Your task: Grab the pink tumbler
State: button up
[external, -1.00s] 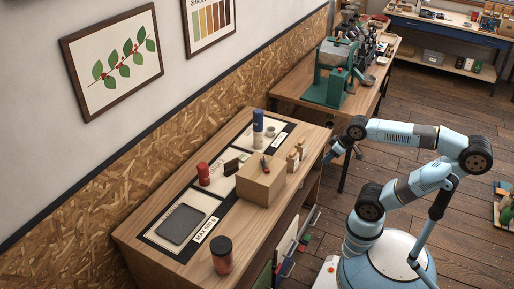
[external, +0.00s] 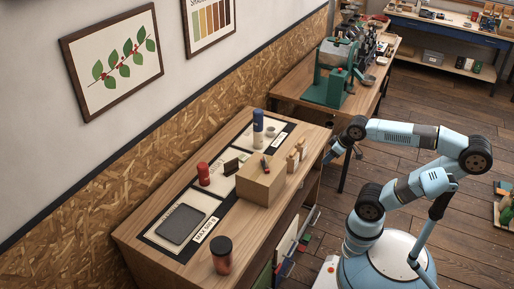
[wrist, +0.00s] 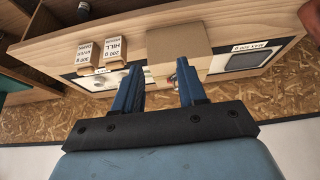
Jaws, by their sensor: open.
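Two reddish vessels stand on the wooden table in the external view. A translucent pinkish-brown tumbler with a dark lid (external: 221,258) is upright near the front left corner. A plain red cylinder (external: 203,174) stands farther back, behind the dark scale. I cannot tell for certain which one is the pink tumbler. My gripper (external: 331,156) is at the right end of the table, well away from both. In the wrist view my gripper (wrist: 158,88) is open, with its two blue fingers apart and nothing held between them.
A cardboard box (external: 260,185) with small items on top stands at the table's middle, between my gripper and the reddish vessels. Two small bags (wrist: 101,55) stand beside it. A dark scale (external: 181,224) lies flat at the left.

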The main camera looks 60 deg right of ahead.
dwell(0.3)
jog(key=o, duration=1.1)
